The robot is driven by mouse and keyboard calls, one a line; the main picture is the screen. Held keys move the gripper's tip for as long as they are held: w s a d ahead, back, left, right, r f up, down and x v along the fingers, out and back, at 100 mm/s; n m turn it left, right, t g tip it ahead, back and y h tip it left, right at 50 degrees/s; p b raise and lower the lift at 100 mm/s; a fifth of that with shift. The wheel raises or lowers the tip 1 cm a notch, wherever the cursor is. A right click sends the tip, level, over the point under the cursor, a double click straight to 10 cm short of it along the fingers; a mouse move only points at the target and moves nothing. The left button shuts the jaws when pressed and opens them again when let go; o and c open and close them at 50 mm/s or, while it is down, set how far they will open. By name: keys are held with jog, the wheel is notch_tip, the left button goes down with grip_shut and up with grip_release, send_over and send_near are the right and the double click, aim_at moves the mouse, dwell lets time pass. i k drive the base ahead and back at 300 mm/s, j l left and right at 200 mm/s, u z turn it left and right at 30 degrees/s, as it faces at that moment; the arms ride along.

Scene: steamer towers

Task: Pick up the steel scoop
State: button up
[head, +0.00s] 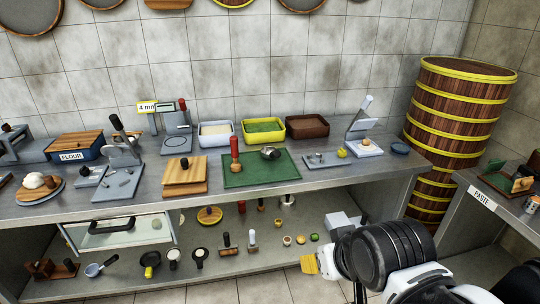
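I cannot tell for certain which item is the steel scoop. The likeliest one is a small shiny steel piece with a dark rounded part (270,153), lying on the green mat (240,178) on the upper worktop. A red-handled tool (235,152) stands upright just left of it. My gripper (311,263) is at the lower right, in front of the lower shelf, well below and to the right of the mat. Its yellow end points left and seems to touch nothing. Whether its fingers are apart is hidden by the angle.
The steel worktop (215,206) is crowded with boards and tools. Three bins, one of them brown (307,127), stand at the back. The lower shelf (190,285) holds several small tools below the worktop's front edge. A tall steamer tower (450,130) stands right, near a side table (497,205).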

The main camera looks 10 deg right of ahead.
aim_at(272, 153)
jog(key=i+j+z, duration=0.2)
jog(key=i+j, duration=0.2)
jog(key=j, duration=0.2)
jog(key=i+j+z, duration=0.1)
jog(key=i+j, duration=0.3)
jog(key=j, duration=0.25)
jog(key=i+j+z, duration=0.25)
jog(key=j, duration=0.4)
jog(key=i+j+z, duration=0.1)
jog(key=i+j, duration=0.15)
jog(key=j, duration=0.15)
jog(key=i+j+z, duration=0.1)
jog(key=j, duration=0.25)
